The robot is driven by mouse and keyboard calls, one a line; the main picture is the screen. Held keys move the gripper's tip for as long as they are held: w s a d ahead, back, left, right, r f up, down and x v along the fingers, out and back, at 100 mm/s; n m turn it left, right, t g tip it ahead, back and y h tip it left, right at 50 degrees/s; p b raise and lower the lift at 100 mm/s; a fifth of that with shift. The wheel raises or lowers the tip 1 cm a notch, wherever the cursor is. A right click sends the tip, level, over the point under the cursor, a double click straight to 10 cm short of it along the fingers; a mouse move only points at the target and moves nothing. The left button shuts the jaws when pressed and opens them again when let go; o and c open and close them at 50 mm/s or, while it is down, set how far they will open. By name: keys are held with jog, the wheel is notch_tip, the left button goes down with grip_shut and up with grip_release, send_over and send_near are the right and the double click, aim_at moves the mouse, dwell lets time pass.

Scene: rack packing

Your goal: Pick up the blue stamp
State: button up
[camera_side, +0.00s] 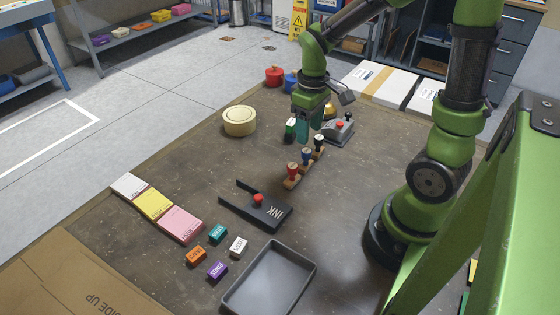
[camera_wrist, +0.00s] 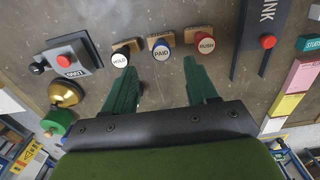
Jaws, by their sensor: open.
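The blue stamp (camera_side: 306,155) stands upright on a wooden rest on the mat, between the red stamp (camera_side: 292,171) and the black stamp (camera_side: 319,142). In the wrist view the blue stamp, marked PAID (camera_wrist: 161,49), shows beyond the fingertips, roughly centred between them. The black HOLD stamp (camera_wrist: 120,59) is on its left and the red RUSH stamp (camera_wrist: 205,43) on its right. My gripper (camera_wrist: 160,84) is open and empty, its green fingers apart. In the side view my gripper (camera_side: 302,138) hangs above and behind the stamps; its fingertips are hard to make out.
A grey device with a red button (camera_side: 338,130) and a brass bell (camera_wrist: 65,93) are close by. The black INK holder (camera_side: 256,210) lies in front of the stamps. Small coloured blocks and a grey tray (camera_side: 232,299) are nearer the front.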

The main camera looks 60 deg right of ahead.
aim_at(306, 161)
notch_tip(306, 161, down, 11)
jog(key=shift+w+a+r, duration=0.1)
jog(key=shift+r, duration=0.05)
dwell(0.4)
jog(key=shift+c, duration=0.4)
